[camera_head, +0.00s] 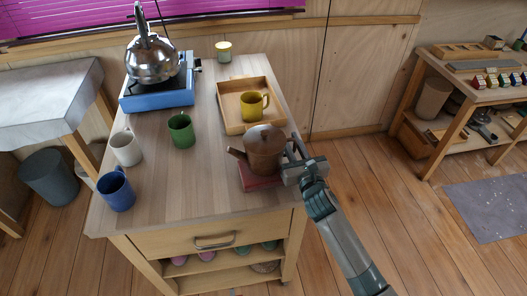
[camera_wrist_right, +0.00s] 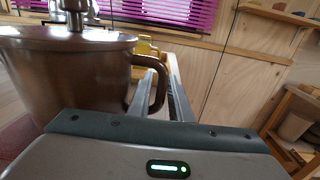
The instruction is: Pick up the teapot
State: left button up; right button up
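The brown teapot (camera_head: 264,150) stands upright on a dark red flat block (camera_head: 258,181) at the right front of the wooden cart top. Its spout points left and its loop handle is on the right. My right gripper (camera_head: 293,153) is at the handle side. In the right wrist view the teapot (camera_wrist_right: 66,75) fills the left. Its handle (camera_wrist_right: 159,92) lies between the two fingers (camera_wrist_right: 163,95), one of them through the loop. The fingers look apart, with a gap beside the handle. My left gripper is not in view.
Behind the teapot is a wooden tray (camera_head: 229,111) with a yellow mug (camera_head: 253,106). Green (camera_head: 181,131), white (camera_head: 126,149) and blue (camera_head: 116,190) mugs stand left. A steel kettle (camera_head: 152,60) sits on a blue stove (camera_head: 158,94). Bare cart top lies left of the teapot.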

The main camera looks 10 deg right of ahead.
jog(key=shift+w, duration=0.4)
grip_shut()
dwell(1.4)
jog(key=shift+r, duration=0.1)
